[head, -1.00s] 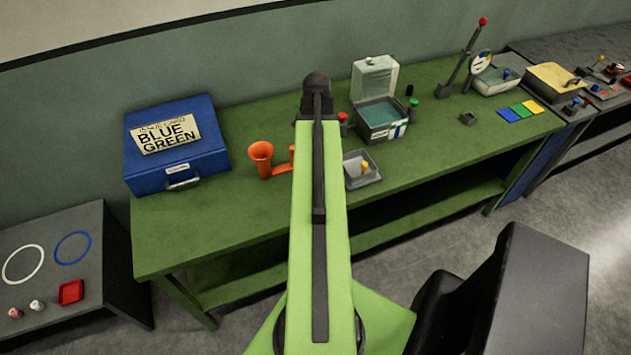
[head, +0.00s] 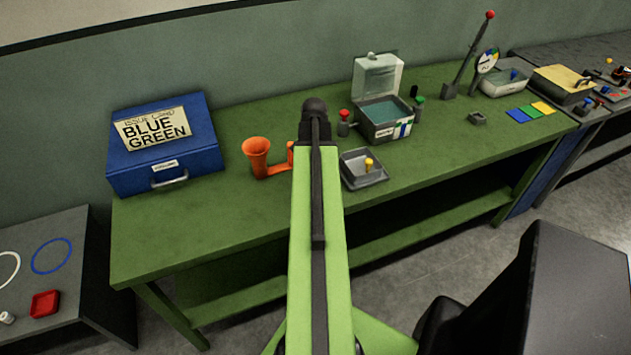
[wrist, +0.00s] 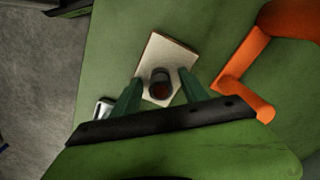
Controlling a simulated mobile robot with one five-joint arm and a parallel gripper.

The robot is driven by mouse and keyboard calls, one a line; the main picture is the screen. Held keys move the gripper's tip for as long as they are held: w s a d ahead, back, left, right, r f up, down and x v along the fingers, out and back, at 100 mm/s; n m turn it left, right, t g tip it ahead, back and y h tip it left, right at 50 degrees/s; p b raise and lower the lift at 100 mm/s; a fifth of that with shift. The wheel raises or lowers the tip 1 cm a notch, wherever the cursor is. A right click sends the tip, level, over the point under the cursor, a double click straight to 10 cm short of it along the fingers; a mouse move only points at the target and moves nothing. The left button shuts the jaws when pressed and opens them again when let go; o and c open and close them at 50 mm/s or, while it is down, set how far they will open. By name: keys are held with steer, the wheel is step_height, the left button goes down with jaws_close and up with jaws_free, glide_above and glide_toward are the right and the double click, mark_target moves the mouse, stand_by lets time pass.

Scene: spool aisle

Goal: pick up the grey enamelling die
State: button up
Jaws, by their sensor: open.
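A short dark grey round piece with a reddish-brown middle (wrist: 161,84), which looks like the enamelling die, stands on a pale square pad (wrist: 170,55) in the wrist view. My gripper (wrist: 159,77) is open, its two green fingers either side of the piece in the picture. I see no contact, and I cannot tell whether the fingertips are down at its height. In the head view my arm hides the gripper, and I do not see the pad or piece there.
An orange horn-shaped fitting (head: 257,155) stands close by and also shows in the wrist view (wrist: 245,65). A grey tray (head: 376,181) with a yellow-topped piece, a blue case (head: 190,150) and an open-lidded box (head: 384,124) share the green bench (head: 230,215).

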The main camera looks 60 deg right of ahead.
steer(key=shift+r, duration=0.1)
jaws_close()
stand_by(0.4)
steer(key=shift+r+p, duration=0.3)
steer(key=shift+p, duration=0.2)
steer(key=r+p, duration=0.4)
steer(key=shift+s+d+r+p, duration=0.1)
steer(key=shift+s+r+p, duration=0.15)
steer(key=shift+r+p, duration=0.1)
steer(key=s+d+r+p, duration=0.3)
steer(key=s+r+p, duration=0.2)
steer(key=s, duration=0.5)
steer(key=shift+s+d+r, duration=0.25)
steer(key=shift+d, duration=0.1)
